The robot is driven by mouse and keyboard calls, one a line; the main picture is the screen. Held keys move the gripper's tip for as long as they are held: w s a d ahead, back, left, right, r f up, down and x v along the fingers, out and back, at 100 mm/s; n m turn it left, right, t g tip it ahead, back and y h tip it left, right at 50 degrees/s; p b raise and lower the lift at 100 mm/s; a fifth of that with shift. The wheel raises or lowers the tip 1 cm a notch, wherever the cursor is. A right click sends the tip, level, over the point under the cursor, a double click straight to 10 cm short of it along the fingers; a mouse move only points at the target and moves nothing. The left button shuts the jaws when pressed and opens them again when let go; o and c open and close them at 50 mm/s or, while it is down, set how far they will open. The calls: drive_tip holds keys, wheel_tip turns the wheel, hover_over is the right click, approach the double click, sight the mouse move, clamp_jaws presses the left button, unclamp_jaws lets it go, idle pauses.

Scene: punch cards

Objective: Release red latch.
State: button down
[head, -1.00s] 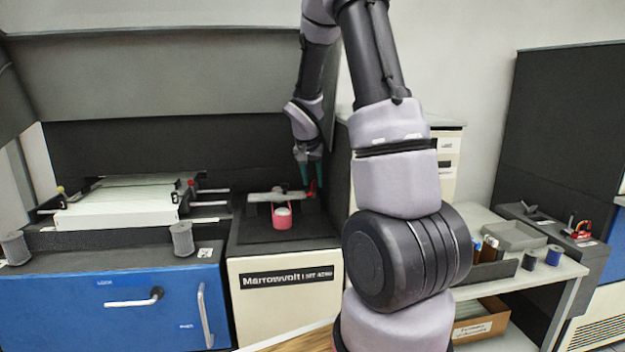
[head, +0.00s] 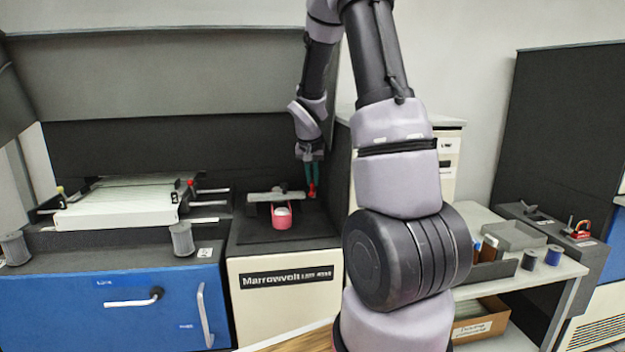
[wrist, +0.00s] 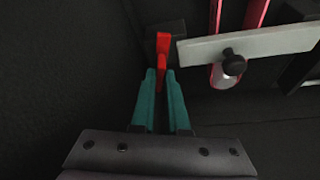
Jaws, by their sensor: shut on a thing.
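The red latch (wrist: 163,50) is a small upright red lever on a dark mount. In the wrist view its lower end sits between the two teal fingertips of my gripper (wrist: 161,82), which are closed around it. In the head view the red latch (head: 312,188) shows just below the fingers of my gripper (head: 312,172), at the right side of the machine's dark top. The contact itself is small and partly hidden by the fingers.
A grey bar (wrist: 275,44) with a black knob (wrist: 233,63) lies right of the latch, over a pink-red holder (head: 281,218). A dark wall stands close on the left in the wrist view. A white card stack (head: 115,208) sits farther left.

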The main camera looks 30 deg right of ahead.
drive_tip(key=c, duration=0.9)
unclamp_jaws()
drive_tip(key=v, duration=1.1)
